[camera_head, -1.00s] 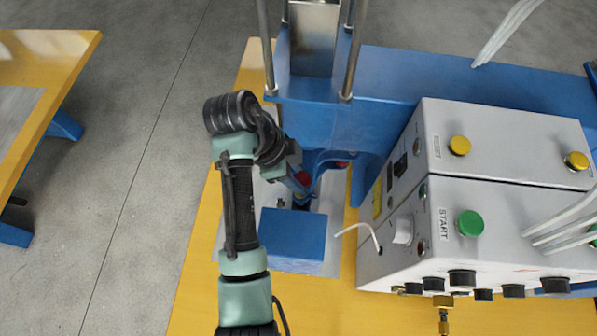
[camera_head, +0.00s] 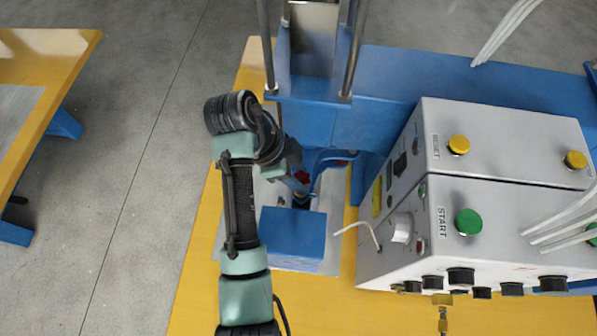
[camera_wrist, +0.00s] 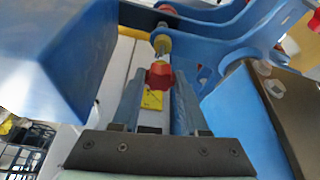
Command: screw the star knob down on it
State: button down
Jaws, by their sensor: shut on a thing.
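The red star knob (camera_wrist: 160,75) sits between the two fingertips of my gripper (camera_wrist: 158,82) in the wrist view. The fingers are shut on it. Beyond it, in line with the fingers, a metal stud with a brass-coloured collar (camera_wrist: 162,43) stands on the blue fixture. I cannot tell whether the knob touches the stud. In the head view my gripper (camera_head: 303,195) reaches in under the blue press frame, behind a blue block (camera_head: 292,235). My wrist and the frame partly hide the knob there.
A second red knob (camera_head: 341,162) shows on the blue fixture. A grey control box (camera_head: 480,240) with buttons stands close on the right, with a white cable (camera_head: 358,228) hanging beside it. Blue bodies crowd both sides of my gripper. The yellow bench (camera_head: 205,290) is clear at front left.

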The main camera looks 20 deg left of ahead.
jog(key=shift+f, duration=0.1)
dwell(0.6)
jog(key=shift+f, duration=0.6)
jog(key=shift+f+b, duration=0.35)
jog(key=shift+f, duration=0.5)
dwell(1.9)
